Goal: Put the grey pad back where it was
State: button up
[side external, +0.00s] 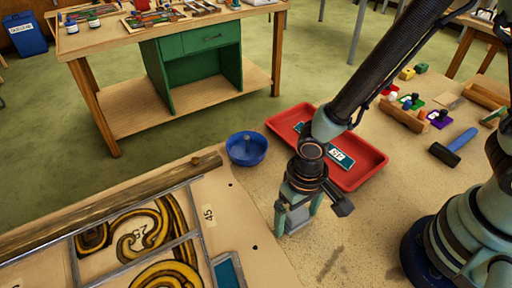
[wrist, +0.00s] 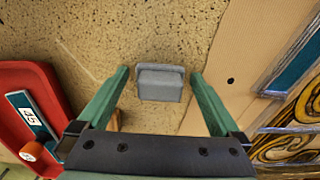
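The grey pad (wrist: 160,83) is a small grey block with a wider, darker edge along its far side in the wrist view. It lies on the speckled bench top, close to the edge of the tan sheet. In the side external view the pad (side external: 296,214) shows partly, between the fingers. My gripper (wrist: 160,74) is open, with one green finger on each side of the pad and a visible gap on both sides. In the side external view my gripper (side external: 297,222) points down, low over the bench.
A red tray (side external: 359,176) with a teal labelled piece (side external: 340,158) lies just behind my gripper. A blue bowl (side external: 246,149) stands to the left. The leaded panel (side external: 130,240) and a wooden bar (side external: 110,206) are at left. A blue-handled mallet (side external: 455,146) lies at right.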

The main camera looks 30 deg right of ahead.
aim_at(298, 213)
notch_tip(298, 213, up, 12)
jog(key=w+d+r+t, duration=0.2)
jog(key=d+r, duration=0.4)
jog(key=d, duration=0.3)
jog(key=w+d+r+t, duration=0.2)
jog(key=d+r, duration=0.4)
jog(key=d, duration=0.4)
jog(key=shift+w+d+r+t, duration=0.25)
jog(key=shift+r+t, duration=0.1)
jog(key=shift+t, duration=0.45)
jog(key=shift+a, duration=0.1)
